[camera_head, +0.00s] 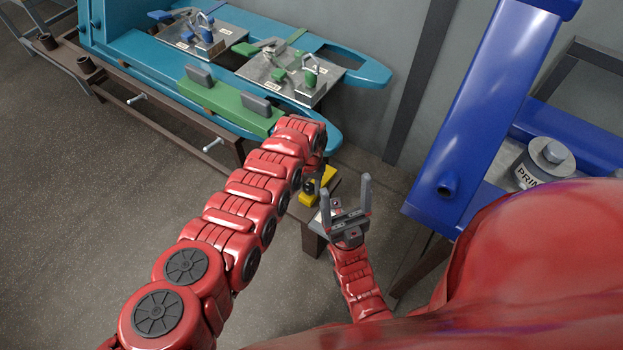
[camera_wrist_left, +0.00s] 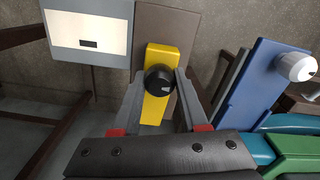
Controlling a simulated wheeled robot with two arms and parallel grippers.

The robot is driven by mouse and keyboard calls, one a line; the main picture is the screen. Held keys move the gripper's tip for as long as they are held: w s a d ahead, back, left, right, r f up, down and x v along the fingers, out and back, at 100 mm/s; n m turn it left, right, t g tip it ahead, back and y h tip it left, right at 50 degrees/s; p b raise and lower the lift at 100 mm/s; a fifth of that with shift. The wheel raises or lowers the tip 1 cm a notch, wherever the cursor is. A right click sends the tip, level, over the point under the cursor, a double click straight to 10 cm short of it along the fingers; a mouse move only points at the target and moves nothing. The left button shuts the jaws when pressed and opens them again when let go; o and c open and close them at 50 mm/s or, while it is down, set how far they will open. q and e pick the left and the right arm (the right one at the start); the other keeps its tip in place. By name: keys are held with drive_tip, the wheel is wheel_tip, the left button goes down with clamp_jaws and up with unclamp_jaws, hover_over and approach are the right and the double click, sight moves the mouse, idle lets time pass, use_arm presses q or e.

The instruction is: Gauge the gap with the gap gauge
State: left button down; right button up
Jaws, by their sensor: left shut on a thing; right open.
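A yellow gauge block with a black knob, which looks like the gap gauge (camera_head: 328,180), is at the small brown stand beside the teal frame. It also shows in the left wrist view (camera_wrist_left: 157,105). My left gripper (camera_wrist_left: 160,83) is shut on the black knob, one finger on each side. In the head view my left arm partly covers this grip. I cannot tell whether the gauge touches the stand. My right gripper (camera_head: 347,196) is open and empty, just right of the gauge, fingers up. The teal fork frame (camera_head: 345,62) lies at the back; which gap is meant is unclear.
Two metal plates with clamps, one at left (camera_head: 190,42) and one at right (camera_head: 268,68), sit on the frame. A green block (camera_head: 228,104) is at its near side. A tall blue column (camera_head: 490,85) and a PRIMER can (camera_head: 541,163) stand at right.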

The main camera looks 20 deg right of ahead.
use_arm(q)
drive_tip(key=s+a+p, duration=0.1)
drive_tip(key=p, duration=0.2)
drive_tip(key=s+a+p, duration=0.1)
drive_tip(key=a+p, duration=0.1)
drive_tip(key=p, duration=0.1)
drive_tip(key=shift+s+r, duration=0.2)
drive_tip(key=shift+r, duration=0.2)
drive_tip(key=shift+s+a+f+p, duration=0.1)
drive_tip(key=shift+a+f+p, duration=0.1)
drive_tip(key=shift+p, duration=0.2)
drive_tip(key=shift+f, duration=0.3)
drive_tip(key=c, duration=0.8)
unclamp_jaws()
drive_tip(key=shift+c, duration=0.2)
drive_tip(key=o, duration=0.4)
drive_tip(key=shift+a, duration=0.1)
drive_tip(key=shift+r, duration=0.1)
